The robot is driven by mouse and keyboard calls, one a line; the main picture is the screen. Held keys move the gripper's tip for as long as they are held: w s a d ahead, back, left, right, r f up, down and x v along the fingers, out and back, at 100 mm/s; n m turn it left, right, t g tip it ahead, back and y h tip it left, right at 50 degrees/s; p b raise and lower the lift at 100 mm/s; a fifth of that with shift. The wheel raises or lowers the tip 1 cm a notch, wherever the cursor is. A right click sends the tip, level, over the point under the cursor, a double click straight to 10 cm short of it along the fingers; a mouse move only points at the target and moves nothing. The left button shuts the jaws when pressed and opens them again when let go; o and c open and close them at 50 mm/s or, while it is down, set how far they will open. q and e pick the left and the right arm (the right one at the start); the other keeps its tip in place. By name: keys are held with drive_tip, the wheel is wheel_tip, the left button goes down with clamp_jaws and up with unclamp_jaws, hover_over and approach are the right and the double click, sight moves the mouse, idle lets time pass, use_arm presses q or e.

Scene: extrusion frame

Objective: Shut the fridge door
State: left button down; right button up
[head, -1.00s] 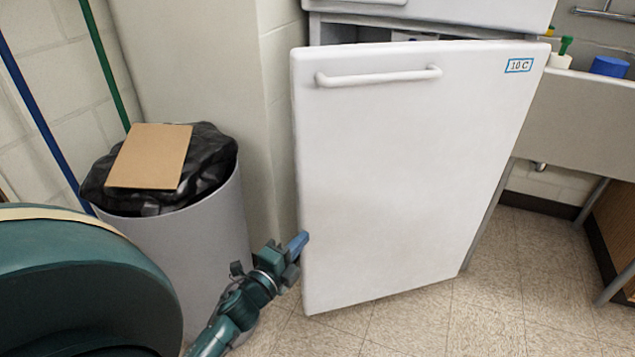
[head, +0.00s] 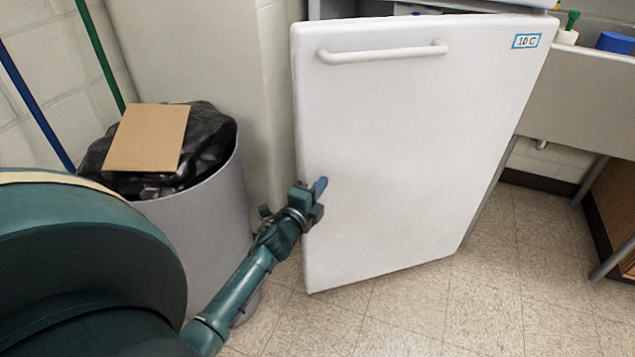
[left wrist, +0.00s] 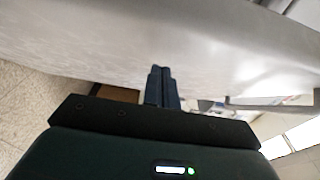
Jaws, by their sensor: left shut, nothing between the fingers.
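The white fridge door (head: 400,150) stands ajar in the head view, with a gap along its top edge into the fridge. It has a white bar handle (head: 383,53) near the top and a "10 C" label at its upper right. My left gripper (head: 319,187) is shut and empty, at the door's left edge and in front of its face. In the left wrist view my shut blue fingers (left wrist: 161,84) point at the pale door surface (left wrist: 150,40). I cannot tell whether they touch it. My right gripper is not in view.
A grey bin (head: 205,215) with a black bag and a cardboard piece (head: 147,138) stands left of the door, close to my left arm. A sink (head: 590,100) on metal legs is at the right. The tiled floor (head: 490,300) in front is clear.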

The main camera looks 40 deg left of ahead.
use_arm(q)
drive_tip(key=shift+w+a, duration=0.65)
drive_tip(key=shift+a, duration=0.15)
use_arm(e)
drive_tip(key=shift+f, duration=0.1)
